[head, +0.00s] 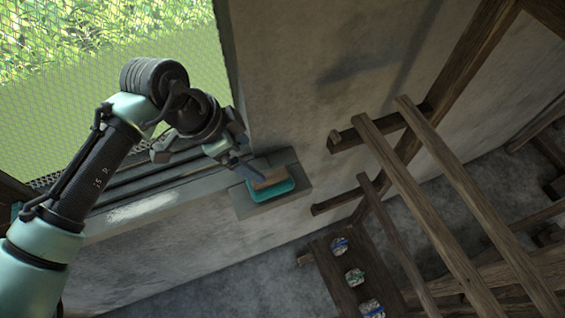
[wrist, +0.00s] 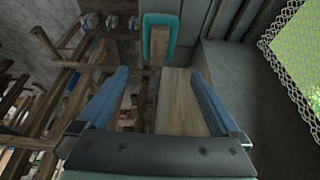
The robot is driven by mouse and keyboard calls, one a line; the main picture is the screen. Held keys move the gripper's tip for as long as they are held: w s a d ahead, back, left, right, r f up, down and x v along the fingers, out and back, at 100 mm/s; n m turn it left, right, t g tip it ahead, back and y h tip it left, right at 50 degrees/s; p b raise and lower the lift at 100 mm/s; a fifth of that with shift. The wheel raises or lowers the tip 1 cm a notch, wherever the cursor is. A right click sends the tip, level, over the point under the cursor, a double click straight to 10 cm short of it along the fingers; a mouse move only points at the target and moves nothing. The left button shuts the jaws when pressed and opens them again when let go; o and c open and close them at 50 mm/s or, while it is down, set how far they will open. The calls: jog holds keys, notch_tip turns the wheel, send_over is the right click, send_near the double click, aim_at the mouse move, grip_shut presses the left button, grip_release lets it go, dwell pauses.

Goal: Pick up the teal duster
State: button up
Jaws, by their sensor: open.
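A pale wooden board (wrist: 182,100) shows between the fingers. In the head view my gripper (head: 245,165) is right at the duster's upper left, partly overlapping it; contact cannot be told.
The concrete wall (head: 300,100) rises behind the ledge. A wooden loom frame (head: 450,170) fills the right side. A dark plank (head: 335,265) carries several small patterned objects. A mesh window (head: 90,80) is at the left, and the wrist view shows mesh (wrist: 285,40) at right.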

aim_at(267, 176)
jog(key=p+x, duration=0.1)
jog(key=x, duration=0.6)
jog(key=shift+s+f, duration=0.1)
jog(key=shift+s, duration=0.05)
jog(key=shift+s+a+p+x, duration=0.15)
jog(key=shift+p+x, duration=0.45)
jog(key=shift+x, duration=0.7)
jog(key=shift+s+a+p+x, duration=0.15)
jog(key=shift+p+x, duration=0.45)
jog(key=shift+x, duration=0.65)
jog(key=shift+w+f, duration=0.1)
jog(key=shift+w, duration=0.1)
jog(key=c, duration=1.2)
notch_tip(267, 176, up, 10)
jog(key=shift+b, duration=1.2)
